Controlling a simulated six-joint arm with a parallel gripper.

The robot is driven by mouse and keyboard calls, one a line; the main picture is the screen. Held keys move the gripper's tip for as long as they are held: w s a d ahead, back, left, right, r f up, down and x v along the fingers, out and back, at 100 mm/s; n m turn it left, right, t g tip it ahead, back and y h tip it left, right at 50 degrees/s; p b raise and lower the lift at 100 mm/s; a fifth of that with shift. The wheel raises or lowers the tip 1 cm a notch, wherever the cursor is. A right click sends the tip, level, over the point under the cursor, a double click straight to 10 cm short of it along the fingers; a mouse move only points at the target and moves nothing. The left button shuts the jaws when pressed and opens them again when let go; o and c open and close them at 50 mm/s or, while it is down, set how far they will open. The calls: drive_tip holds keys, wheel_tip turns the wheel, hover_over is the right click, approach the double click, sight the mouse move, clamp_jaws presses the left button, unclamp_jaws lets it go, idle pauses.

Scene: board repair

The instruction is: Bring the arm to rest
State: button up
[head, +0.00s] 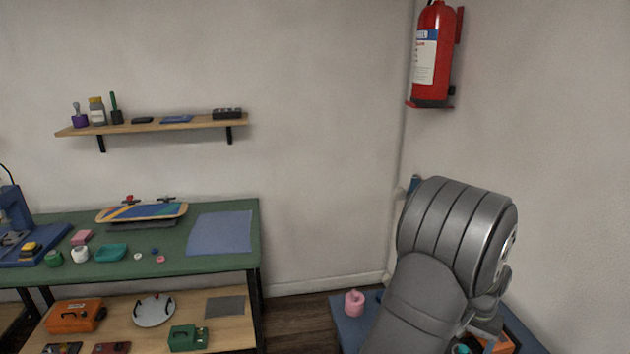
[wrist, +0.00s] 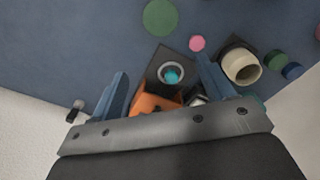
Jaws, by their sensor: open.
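My arm stands at the right of the head view, folded over a blue-topped surface (head: 348,326), and hides much of it. My gripper (wrist: 162,80) shows in the wrist view with its two blue fingers well apart. It is open, and nothing is held between the fingers. Below and between them are an orange object (wrist: 152,103) and a dark square piece with a round light ring and teal centre (wrist: 171,73). The fingertips are hard to make out in the head view.
The blue surface also bears a cream cup-like roll (wrist: 241,66), a green disc (wrist: 160,17) and a pink roll (head: 354,302). A green workbench (head: 190,262) with a skateboard (head: 142,212) stands at left. A fire extinguisher (head: 433,55) hangs on the wall above my arm.

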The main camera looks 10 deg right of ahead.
drive_tip(key=w+a+n, duration=0.1)
drive_tip(key=w+n, duration=0.1)
drive_tip(key=w, duration=0.6)
drive_tip(key=w+a+f+n, duration=0.1)
drive_tip(key=w+a+n, duration=0.1)
drive_tip(key=w, duration=0.5)
drive_tip(key=shift+w+a+f, duration=0.15)
drive_tip(key=shift+w+f, duration=0.15)
drive_tip(key=shift+w, duration=0.1)
